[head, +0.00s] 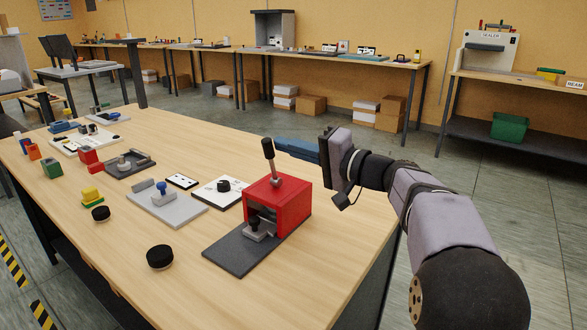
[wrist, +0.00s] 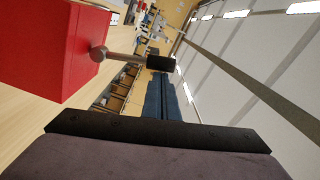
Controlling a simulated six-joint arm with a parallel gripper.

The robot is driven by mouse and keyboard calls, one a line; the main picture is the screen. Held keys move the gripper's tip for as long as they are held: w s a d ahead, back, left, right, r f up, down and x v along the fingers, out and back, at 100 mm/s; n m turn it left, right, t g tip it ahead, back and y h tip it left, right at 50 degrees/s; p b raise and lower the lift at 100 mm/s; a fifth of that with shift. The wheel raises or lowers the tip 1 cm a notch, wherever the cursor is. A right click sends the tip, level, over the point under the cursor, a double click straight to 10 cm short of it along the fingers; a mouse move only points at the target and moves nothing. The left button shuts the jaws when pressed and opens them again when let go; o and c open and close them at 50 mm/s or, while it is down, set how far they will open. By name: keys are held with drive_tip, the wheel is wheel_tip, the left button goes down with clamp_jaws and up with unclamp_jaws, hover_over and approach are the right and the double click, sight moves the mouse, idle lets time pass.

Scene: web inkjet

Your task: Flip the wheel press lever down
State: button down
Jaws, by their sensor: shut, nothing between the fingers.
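The wheel press is a red block-shaped housing (head: 278,202) on a dark base plate (head: 232,254) near the table's right side. Its lever (head: 268,150) stands up from the top, leaning slightly left, with a black grip. In the wrist view the lever's black grip (wrist: 160,63) lies just beyond my fingertips, and the red housing (wrist: 55,50) is at upper left. My gripper (head: 281,145) has blue fingers, shut and empty. They point left, with the tips close to the lever's upper part. I cannot tell whether they touch it. The shut fingers also show in the wrist view (wrist: 161,82).
Left of the press are a white plate with a black knob (head: 224,188), a grey plate with a blue handle (head: 163,194) and a black disc (head: 160,256). Several other small tools stand farther left. The wooden table (head: 110,260) is clear at front.

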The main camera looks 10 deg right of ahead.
drive_tip(key=shift+s+a+f+n+b, duration=0.2)
drive_tip(key=shift+s+a+n+b, duration=0.5)
drive_tip(key=shift+b, duration=1.15)
drive_tip(key=shift+s+a+f+n+b, duration=0.2)
drive_tip(key=shift+s+a+n+b, duration=0.2)
drive_tip(key=shift+n+b, duration=1)
drive_tip(key=shift+m+b, duration=0.3)
drive_tip(key=shift+b, duration=0.15)
drive_tip(key=p, duration=0.2)
approach(268, 150)
drive_tip(key=d, duration=0.1)
drive_tip(key=d+r, duration=0.1)
drive_tip(key=d, duration=0.1)
drive_tip(key=d+r, duration=0.1)
drive_tip(key=d, duration=0.1)
drive_tip(key=shift+s+d, duration=0.2)
drive_tip(key=shift+r, duration=0.1)
